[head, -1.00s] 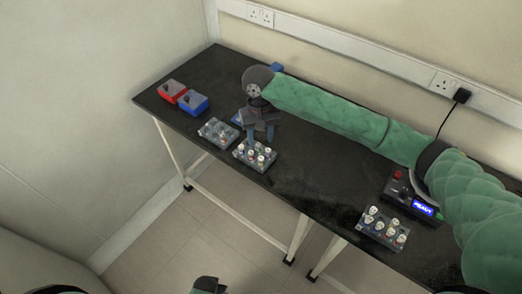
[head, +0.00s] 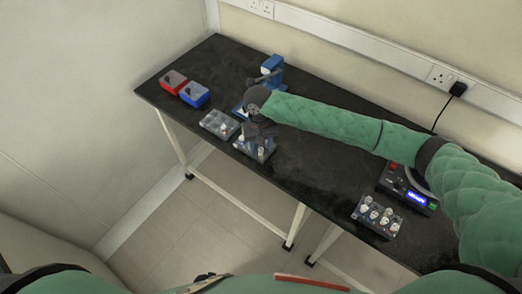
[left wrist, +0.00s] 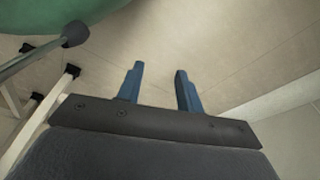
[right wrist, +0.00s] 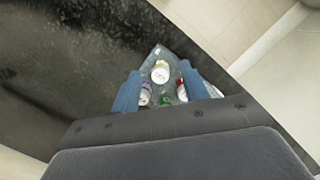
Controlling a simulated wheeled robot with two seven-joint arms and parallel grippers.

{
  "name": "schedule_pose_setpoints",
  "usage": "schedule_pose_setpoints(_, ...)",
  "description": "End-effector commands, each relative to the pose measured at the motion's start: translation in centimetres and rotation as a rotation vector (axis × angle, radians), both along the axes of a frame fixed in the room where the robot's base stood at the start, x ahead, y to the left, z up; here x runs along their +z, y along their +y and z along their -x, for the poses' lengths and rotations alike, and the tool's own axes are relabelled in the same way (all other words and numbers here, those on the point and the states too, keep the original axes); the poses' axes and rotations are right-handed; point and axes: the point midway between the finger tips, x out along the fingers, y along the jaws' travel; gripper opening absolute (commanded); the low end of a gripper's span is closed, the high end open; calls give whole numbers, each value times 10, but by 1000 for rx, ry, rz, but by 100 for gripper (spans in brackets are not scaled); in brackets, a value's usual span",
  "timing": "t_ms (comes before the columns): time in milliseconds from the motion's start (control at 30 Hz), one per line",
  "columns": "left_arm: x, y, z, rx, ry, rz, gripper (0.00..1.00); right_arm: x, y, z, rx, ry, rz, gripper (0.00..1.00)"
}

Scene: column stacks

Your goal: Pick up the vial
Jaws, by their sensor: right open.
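A rack of vials (head: 262,156) stands near the table's front edge, partly hidden in the head view by my right gripper (head: 258,140). In the right wrist view, the grey rack (right wrist: 155,55) holds several vials. A white-capped vial (right wrist: 160,72) shows just beyond and between the fingertips of my right gripper (right wrist: 163,85). Other vials with green and red parts sit nearer, partly hidden by the gripper body. My right gripper is open and points down at the rack; I see no vial clamped. My left gripper (left wrist: 158,78) is open and empty, above the floor.
Another rack (head: 219,125) is just left of it, and a filled rack (head: 377,216) stands at the right. A red box (head: 173,81), a blue box (head: 195,95), a blue device (head: 270,72) and a lit display device (head: 408,192) are on the black table (head: 320,170).

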Motion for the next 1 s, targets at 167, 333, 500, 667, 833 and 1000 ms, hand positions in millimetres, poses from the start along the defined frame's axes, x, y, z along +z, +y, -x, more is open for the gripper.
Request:
schedule_pose_setpoints(167, -1, 1, 1, 0, 0, 0, 36, -2, 0, 0, 0, -1, 0, 45)
schedule_pose_setpoints(333, -1, 1, 1, 0, 0, -1, 36, -1, 0, 0, 0, -1, 0, 27)
schedule_pose_setpoints(500, -1, 1, 1, 0, 1, -1, 36, -1, 0, 0, 0, -1, 0, 0)
schedule_pose_setpoints(667, -1, 1, 0, 0, 0, -1, 36, -1, 0, 0, 0, -1, 0, 0)
schedule_pose_setpoints(833, -3, 1, 0, 1, 3, -1, 36, 1, 0, 0, 1, -1, 0, 0)
schedule_pose_setpoints(1000, 9, -8, -4, 3, 10, 7, 36, 13, 1, 0, 2, -1, -3, 0)
